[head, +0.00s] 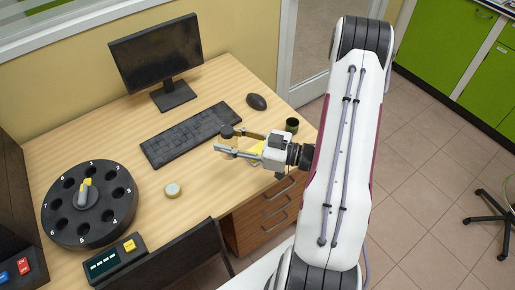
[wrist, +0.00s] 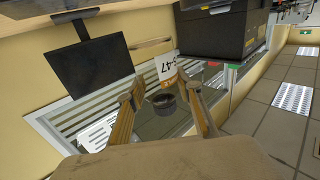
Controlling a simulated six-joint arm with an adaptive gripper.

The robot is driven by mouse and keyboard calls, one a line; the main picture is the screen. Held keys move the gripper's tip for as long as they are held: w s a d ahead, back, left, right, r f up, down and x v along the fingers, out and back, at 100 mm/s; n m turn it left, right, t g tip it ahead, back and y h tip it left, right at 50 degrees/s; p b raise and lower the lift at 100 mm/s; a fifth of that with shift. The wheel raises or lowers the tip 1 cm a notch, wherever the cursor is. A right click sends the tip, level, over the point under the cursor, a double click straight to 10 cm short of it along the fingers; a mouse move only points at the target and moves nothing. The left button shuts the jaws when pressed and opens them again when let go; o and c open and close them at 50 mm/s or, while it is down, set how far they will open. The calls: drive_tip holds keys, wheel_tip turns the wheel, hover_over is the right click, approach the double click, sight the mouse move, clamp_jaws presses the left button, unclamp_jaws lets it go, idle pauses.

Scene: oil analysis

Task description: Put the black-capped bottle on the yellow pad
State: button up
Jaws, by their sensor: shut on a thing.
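My gripper (head: 226,142) is shut on the black-capped bottle (head: 227,131) and holds it above the desk. In the wrist view, the bottle's dark cap (wrist: 165,101) and white label (wrist: 165,66) show between the two fingers (wrist: 163,106). The view there is upside down, and the cap is at the upper end of the bottle. Its clear body is hard to make out in the head view.
A dark cup (head: 291,125) stands near the desk's right edge. A keyboard (head: 190,133), mouse (head: 257,102) and monitor (head: 157,58) are at the back. A pale round piece (head: 173,190) and a black rotary holder (head: 90,204) are at the left. The desk between is clear.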

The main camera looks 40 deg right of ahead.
drive_tip(key=d+r+m+t+h, duration=0.1)
drive_tip(key=d+h, duration=0.1)
drive_tip(key=d, duration=0.3)
drive_tip(key=w+d+r+m+t+h, duration=0.1)
drive_tip(key=d+m+h, duration=0.1)
drive_tip(key=d, duration=0.4)
drive_tip(key=shift+d+r+t+h, duration=0.25)
drive_tip(key=shift+t+h, duration=0.05)
drive_tip(key=shift+w+f, duration=0.1)
hover_over(259, 149)
drive_tip(key=shift+f, duration=2.85)
drive_tip(key=shift+f, duration=2.1)
drive_tip(key=shift+f, duration=0.1)
